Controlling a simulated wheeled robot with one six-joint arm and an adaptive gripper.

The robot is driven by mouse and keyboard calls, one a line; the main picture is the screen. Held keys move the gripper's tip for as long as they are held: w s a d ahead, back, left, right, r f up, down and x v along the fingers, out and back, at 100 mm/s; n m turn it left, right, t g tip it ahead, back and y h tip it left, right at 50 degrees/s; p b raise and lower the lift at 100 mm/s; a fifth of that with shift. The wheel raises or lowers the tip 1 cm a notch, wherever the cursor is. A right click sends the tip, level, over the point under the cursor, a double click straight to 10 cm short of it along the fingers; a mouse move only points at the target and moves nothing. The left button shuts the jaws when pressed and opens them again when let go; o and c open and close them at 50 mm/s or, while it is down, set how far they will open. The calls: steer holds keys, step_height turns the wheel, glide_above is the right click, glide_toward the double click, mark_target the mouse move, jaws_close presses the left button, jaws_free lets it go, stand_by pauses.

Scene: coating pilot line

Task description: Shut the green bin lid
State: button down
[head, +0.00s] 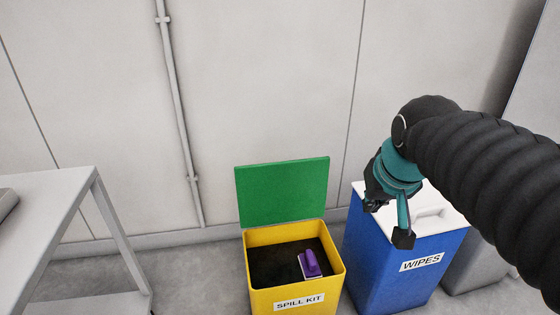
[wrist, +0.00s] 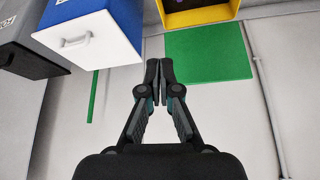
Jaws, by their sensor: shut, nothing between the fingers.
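The green lid (head: 284,191) stands open, raised upright at the back edge of the yellow spill kit bin (head: 297,302). The bin's dark inside is exposed, with a purple object in it. In the wrist view the lid (wrist: 208,55) and part of the yellow bin (wrist: 199,15) show upside down, up and to the right of the fingertips. My gripper (head: 374,203) is in front of the blue bin, to the right of the lid and apart from it. In the wrist view my gripper (wrist: 160,72) has its fingertips together, with nothing held.
A blue wipes bin (head: 375,267) with a white lid stands right of the yellow bin, and a grey bin (head: 477,268) beyond it. A grey table (head: 52,200) is at left. A wall with a pipe (head: 180,110) runs behind. A green strip (wrist: 92,96) shows in the wrist view.

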steer(key=w+a+r+n+b, duration=0.1)
steer(key=w+a, duration=0.3)
steer(key=w, duration=0.7)
steer(key=w+a+b, duration=0.1)
steer(key=w+a, duration=0.4)
steer(key=w, duration=0.5)
steer(key=w+a+f+n+y, duration=0.1)
steer(key=w+a+f, duration=0.2)
steer(key=w+a, duration=0.3)
steer(key=w+a+f, duration=0.4)
steer(key=w+a, duration=0.1)
steer(key=w, duration=0.4)
step_height(320, 180, down, 10)
steer(key=b, duration=0.2)
steer(key=shift+w+a+r+b, duration=0.15)
steer(key=shift+w+a+b, duration=0.1)
steer(key=shift+w+b, duration=0.15)
steer(key=shift+d, duration=0.1)
